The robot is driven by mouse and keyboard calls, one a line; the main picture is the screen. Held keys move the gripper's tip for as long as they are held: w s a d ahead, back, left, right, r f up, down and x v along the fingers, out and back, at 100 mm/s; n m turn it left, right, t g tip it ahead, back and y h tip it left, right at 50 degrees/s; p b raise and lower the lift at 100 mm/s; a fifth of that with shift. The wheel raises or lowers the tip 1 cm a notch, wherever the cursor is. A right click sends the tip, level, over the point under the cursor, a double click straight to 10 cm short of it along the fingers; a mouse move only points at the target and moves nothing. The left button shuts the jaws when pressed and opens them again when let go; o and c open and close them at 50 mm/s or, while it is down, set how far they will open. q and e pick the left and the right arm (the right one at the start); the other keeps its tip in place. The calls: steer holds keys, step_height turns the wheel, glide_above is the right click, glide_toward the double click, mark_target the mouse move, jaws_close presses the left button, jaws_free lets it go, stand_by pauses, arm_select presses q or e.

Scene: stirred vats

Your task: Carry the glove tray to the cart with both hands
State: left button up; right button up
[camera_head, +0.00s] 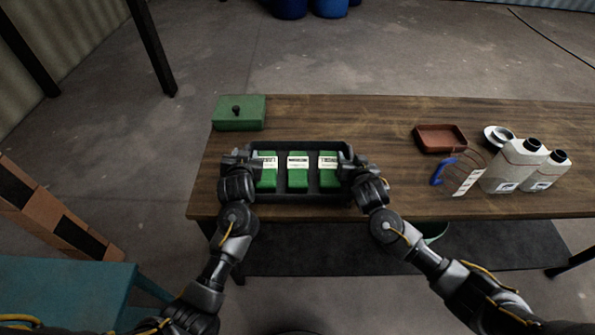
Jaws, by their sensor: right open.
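The black glove tray (298,198) lies on the wooden table near its front edge. Three green boxes with white labels stand in it, the middle one (298,176) fully in sight. My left gripper (242,160) is at the tray's left end; its fingers are too dark and small to tell open from shut. My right gripper (348,160) is open at the right end, close to the tray's rim; I cannot tell whether it touches. A teal flat surface (65,295) shows at the lower left; I cannot tell whether it is the cart.
On the wooden table (380,120) are a green box with a black knob (238,113), a brown-red tray (440,139), a blue-handled item (441,172), a white dish (497,135) and two pale jugs (515,165). A brick-coloured striped post (50,215) stands at left.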

arm_select(q)
jaws_close()
arm_select(e)
jaws_close()
arm_select(q)
steer(key=shift+r, duration=0.1)
arm_select(e)
steer(key=shift+r, duration=0.1)
